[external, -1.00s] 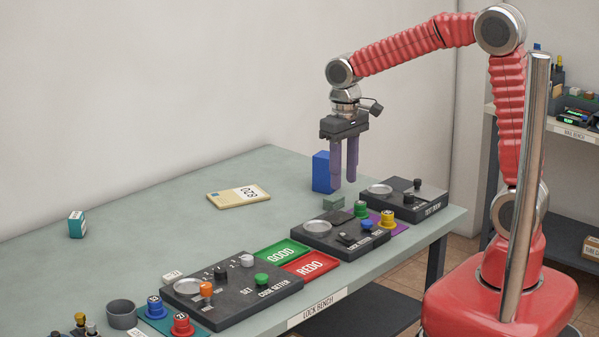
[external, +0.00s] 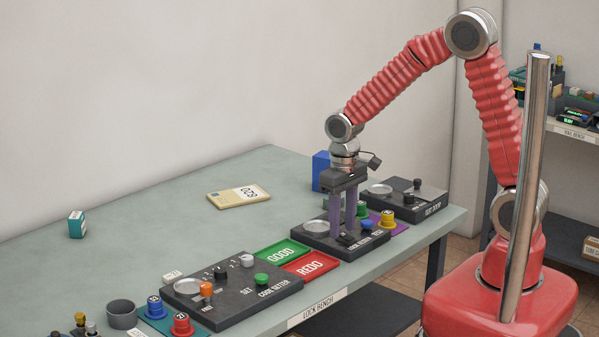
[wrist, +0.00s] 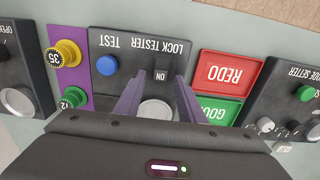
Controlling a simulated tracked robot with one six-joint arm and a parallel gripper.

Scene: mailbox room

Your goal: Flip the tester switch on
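The lock tester (external: 325,246) is a dark box on the bench with a silver dish (wrist: 156,110), a blue button (wrist: 107,65) beside the word TEST, and a black switch (wrist: 162,74) marked ON. The switch also shows at the fingertips in the external view. My gripper (external: 343,234) points down over the tester, its two purple fingers apart with nothing between them. In the wrist view my gripper (wrist: 160,80) has its fingertips to either side of the switch. Contact with it cannot be told, nor can the switch's position.
A green GOOD tray (external: 281,252) and a red REDO tray (external: 311,266) lie left of the tester. The code setter (external: 236,300) stands farther left. Yellow (wrist: 66,55) and green (wrist: 73,98) knobbed pieces sit on a purple mat beside the tester. A blue block (external: 320,171) stands behind.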

